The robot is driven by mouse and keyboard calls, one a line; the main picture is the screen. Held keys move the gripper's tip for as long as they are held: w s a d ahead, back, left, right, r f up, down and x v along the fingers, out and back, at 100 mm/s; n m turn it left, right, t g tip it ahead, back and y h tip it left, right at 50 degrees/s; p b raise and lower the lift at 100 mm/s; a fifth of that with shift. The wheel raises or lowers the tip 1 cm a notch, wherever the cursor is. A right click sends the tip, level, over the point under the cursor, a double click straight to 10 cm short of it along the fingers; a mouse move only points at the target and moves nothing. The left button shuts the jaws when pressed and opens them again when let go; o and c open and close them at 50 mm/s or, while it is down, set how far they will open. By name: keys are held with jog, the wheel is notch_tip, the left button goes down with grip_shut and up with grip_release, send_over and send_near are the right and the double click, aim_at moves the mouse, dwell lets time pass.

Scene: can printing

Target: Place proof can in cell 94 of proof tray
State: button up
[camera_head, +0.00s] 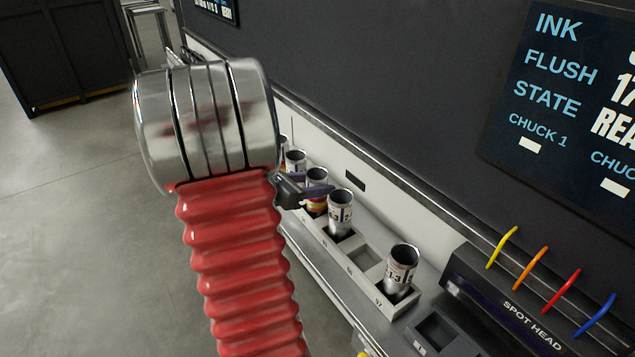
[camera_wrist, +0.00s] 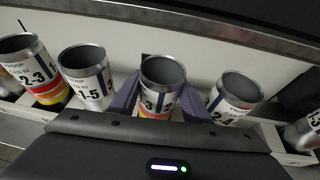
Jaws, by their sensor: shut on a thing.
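The proof can (camera_head: 316,203), a silver can with red and yellow bands, stands upright in the tray row between two other cans. In the wrist view the can (camera_wrist: 161,103) sits between the purple fingers of my gripper (camera_wrist: 158,98), which is shut on it. In the head view my gripper (camera_head: 306,192) reaches it from the left. Its rim lines up with its neighbours' rims; its base is hidden. The proof tray (camera_head: 382,311) is a pale row of cells along the wall. Its nearest cell reads 97; the label at the held can is too small to read.
Cans stand on both sides of the held one: one nearer (camera_head: 340,216), one farther (camera_head: 296,160). A silver can (camera_head: 399,272) fills cell 97, with an empty cell (camera_head: 366,259) behind it. The spot head (camera_head: 520,310) with coloured hooks is at right. A dark wall rises behind.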

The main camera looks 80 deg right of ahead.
jog(key=o, duration=1)
jog(key=shift+w+a+r, duration=0.2)
jog(key=shift+w+a, duration=0.05)
jog(key=v, duration=1.1)
jog(key=shift+a, duration=0.15)
